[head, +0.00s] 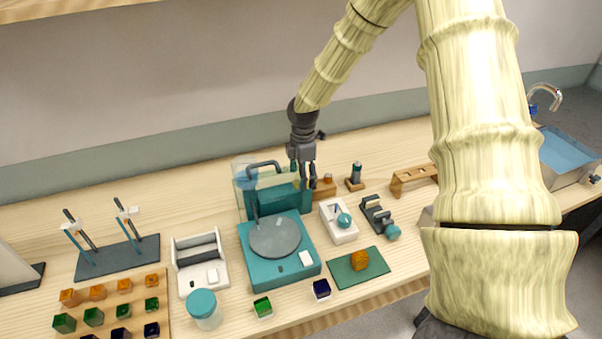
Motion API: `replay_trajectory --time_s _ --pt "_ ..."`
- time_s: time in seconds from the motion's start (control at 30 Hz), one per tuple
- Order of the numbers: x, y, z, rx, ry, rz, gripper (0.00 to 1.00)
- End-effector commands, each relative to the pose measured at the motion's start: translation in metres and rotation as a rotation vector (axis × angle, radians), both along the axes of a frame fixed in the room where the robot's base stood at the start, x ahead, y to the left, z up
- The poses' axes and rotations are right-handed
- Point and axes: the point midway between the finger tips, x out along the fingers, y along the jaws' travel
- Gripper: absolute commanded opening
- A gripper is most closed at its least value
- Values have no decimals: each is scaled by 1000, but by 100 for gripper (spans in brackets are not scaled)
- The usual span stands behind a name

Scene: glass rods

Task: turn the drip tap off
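A teal machine (247,254) with a round grey disc (275,237) stands on the bench at the middle. A dark curved pipe (252,192) rises beside the disc, and a clear bluish vessel (245,174) stands behind it. The drip tap is not clearly made out; it may be part of this pipe and vessel, and I cannot tell its setting. My gripper (307,183) hangs pointing down, in front of the teal block (272,200) in the picture, right of the pipe. Its fingers are too small to judge as open or shut. I see nothing clearly held.
Right of the machine are a white device (338,222), a dark clamp-like tool (379,216) and a green mat (346,277) with an orange block. A lidded jar (205,310) and coloured blocks stand front left. A sink (566,152) with a curved faucet (546,93) is far right.

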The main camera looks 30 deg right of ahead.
Motion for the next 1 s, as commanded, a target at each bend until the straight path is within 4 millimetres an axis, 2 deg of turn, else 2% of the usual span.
replay_trajectory --time_s 0.23,0.27,0.5,1.0 --pt "8 0 -6 0 7 0 68" --pt "9 0 -6 0 8 0 65" --pt "9 0 -6 -1 6 0 23" --pt "10 -1 -4 -1 6 -63 23"
